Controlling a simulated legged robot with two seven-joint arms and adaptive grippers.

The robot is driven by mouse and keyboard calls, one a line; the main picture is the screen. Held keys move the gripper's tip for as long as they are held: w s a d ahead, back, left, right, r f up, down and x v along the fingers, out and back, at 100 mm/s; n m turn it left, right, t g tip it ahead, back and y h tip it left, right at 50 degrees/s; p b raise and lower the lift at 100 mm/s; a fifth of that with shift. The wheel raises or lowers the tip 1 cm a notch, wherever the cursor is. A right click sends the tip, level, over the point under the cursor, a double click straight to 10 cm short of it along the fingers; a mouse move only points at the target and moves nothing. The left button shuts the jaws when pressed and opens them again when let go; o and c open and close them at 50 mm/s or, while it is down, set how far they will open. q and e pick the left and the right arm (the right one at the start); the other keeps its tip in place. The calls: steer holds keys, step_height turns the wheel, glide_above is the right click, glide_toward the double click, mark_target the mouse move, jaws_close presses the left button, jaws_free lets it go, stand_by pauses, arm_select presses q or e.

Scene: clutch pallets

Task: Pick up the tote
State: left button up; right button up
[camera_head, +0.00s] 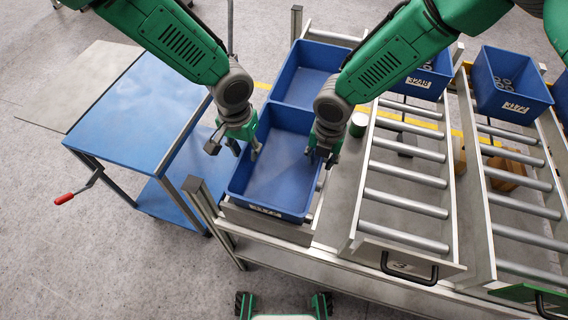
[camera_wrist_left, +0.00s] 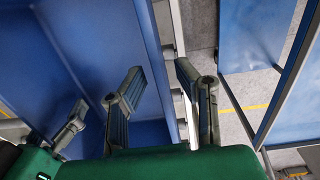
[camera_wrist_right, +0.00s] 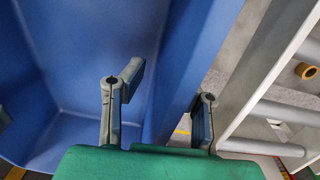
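The blue tote (camera_head: 272,180), empty inside, sits at the front of the leftmost roller lane, with a label on its near wall. My left gripper (camera_head: 232,150) is at the tote's left wall. In the left wrist view its fingers (camera_wrist_left: 158,85) are apart, with the tote wall (camera_wrist_left: 150,45) between them. My right gripper (camera_head: 321,156) is at the right wall. In the right wrist view its fingers (camera_wrist_right: 165,100) are apart on either side of the wall (camera_wrist_right: 185,60). Neither visibly pinches the wall. The arms hide parts of the tote's rim.
Another blue tote (camera_head: 305,78) stands directly behind. A blue-topped cart (camera_head: 140,105) with a red-handled crank (camera_head: 64,198) stands at the left. Roller lanes (camera_head: 405,180) lie to the right, with more blue totes (camera_head: 510,85) at their far ends. A green cylinder (camera_head: 358,124) is near my right gripper.

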arm_select(q)
steer(key=shift+c, duration=0.4)
arm_select(e)
steer(key=shift+c, duration=0.4)
